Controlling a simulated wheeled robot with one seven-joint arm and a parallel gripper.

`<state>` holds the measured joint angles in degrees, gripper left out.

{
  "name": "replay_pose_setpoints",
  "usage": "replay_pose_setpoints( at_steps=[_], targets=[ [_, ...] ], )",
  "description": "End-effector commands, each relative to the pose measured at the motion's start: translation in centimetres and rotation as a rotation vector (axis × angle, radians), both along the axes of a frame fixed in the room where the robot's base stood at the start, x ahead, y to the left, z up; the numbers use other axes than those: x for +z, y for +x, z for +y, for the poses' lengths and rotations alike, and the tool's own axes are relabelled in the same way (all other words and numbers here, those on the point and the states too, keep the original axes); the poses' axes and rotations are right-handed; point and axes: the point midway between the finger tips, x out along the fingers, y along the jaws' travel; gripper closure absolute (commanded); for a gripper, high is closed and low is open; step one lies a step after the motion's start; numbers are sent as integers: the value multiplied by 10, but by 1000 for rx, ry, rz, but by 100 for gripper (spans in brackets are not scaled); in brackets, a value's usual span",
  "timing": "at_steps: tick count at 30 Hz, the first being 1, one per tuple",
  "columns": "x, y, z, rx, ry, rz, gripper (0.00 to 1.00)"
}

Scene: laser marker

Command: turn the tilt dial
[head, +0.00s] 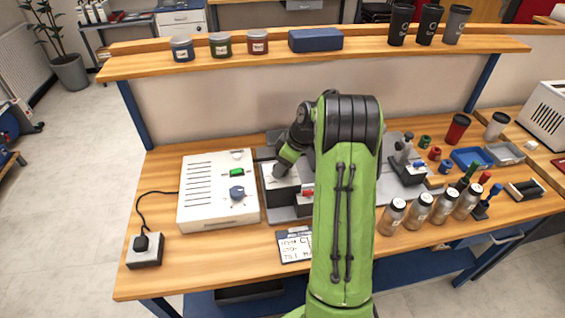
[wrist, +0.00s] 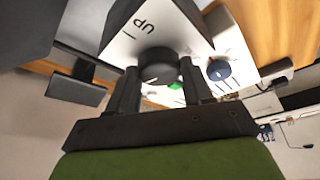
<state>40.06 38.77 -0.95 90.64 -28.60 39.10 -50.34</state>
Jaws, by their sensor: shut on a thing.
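The tilt dial (wrist: 157,64) is a round black knob with a short white pointer mark. It sits on a pale panel (wrist: 125,44) printed with "UP" and a tick line, in the wrist view. My gripper (wrist: 158,78) has one finger on each side of the dial and is shut on it. In the head view my green arm reaches down to a small black-and-white unit (head: 281,184) on a grey plate. The dial and my fingertips are hidden there.
A white control box (head: 205,212) with a green switch and blue knob stands just left. Several steel tumblers (head: 417,208) stand right of my arm. A lettered card (head: 293,246) lies in front. The bench's left front is mostly clear.

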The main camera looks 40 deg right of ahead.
Motion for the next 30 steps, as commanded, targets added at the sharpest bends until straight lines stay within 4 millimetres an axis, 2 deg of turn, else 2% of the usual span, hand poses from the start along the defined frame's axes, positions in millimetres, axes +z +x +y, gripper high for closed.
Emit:
replay_pose_setpoints(
  at_steps=[12,28,29,30],
  targets=[
    [0,1,-1,181,0,1,80],
    [0,1,-1,204,0,0,80],
    [0,1,-1,204,0,0,48],
    [0,1,-1,204,0,0,42]
  ],
)
